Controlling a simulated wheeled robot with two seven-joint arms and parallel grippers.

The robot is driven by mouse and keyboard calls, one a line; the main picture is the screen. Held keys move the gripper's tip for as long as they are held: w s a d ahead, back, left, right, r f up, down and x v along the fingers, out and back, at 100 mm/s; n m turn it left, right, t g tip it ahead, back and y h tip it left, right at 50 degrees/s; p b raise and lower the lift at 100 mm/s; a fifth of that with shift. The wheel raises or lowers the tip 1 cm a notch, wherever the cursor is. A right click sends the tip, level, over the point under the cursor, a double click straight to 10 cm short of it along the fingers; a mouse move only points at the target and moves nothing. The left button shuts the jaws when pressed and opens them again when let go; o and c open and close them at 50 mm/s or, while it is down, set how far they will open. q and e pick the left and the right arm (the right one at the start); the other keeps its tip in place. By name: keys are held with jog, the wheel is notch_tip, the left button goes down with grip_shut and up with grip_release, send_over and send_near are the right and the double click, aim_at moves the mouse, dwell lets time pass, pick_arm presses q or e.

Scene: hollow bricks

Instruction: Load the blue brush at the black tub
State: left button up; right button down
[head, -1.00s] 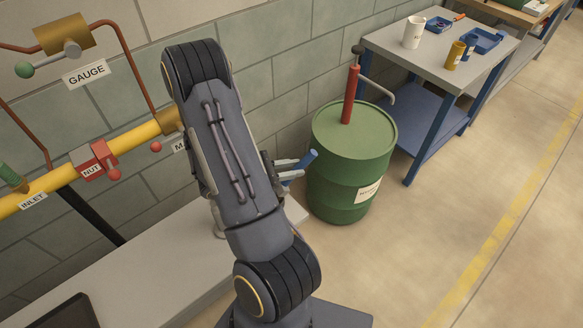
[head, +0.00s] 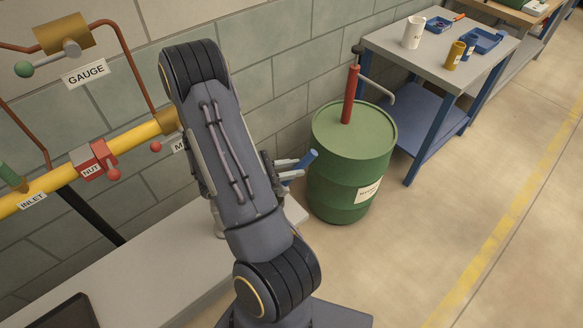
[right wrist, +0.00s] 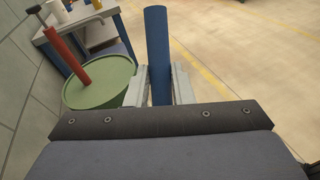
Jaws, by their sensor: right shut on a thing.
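My right gripper (head: 288,168) is shut on a blue handle, which looks like the blue brush (head: 310,158). In the right wrist view the blue brush (right wrist: 157,50) stands up between the two grey fingers of the right gripper (right wrist: 158,86). The brush's other end is hidden behind the gripper and arm. My right arm covers the middle of the head view. I cannot make out a black tub for sure; a dark flat shape (head: 65,314) lies at the bottom left, cut off by the frame. My left gripper is not in view.
A green drum (head: 350,185) with a red hand pump (head: 351,95) stands right of the gripper. Behind it is a table (head: 440,65) with cups and a blue tray. A pale bench (head: 140,275) runs along the wall below a yellow pipe (head: 135,142). Open floor lies at right.

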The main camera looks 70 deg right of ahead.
jog(key=shift+r+p, duration=2.9)
jog(key=shift+r, duration=0.65)
jog(key=shift+f, duration=0.1)
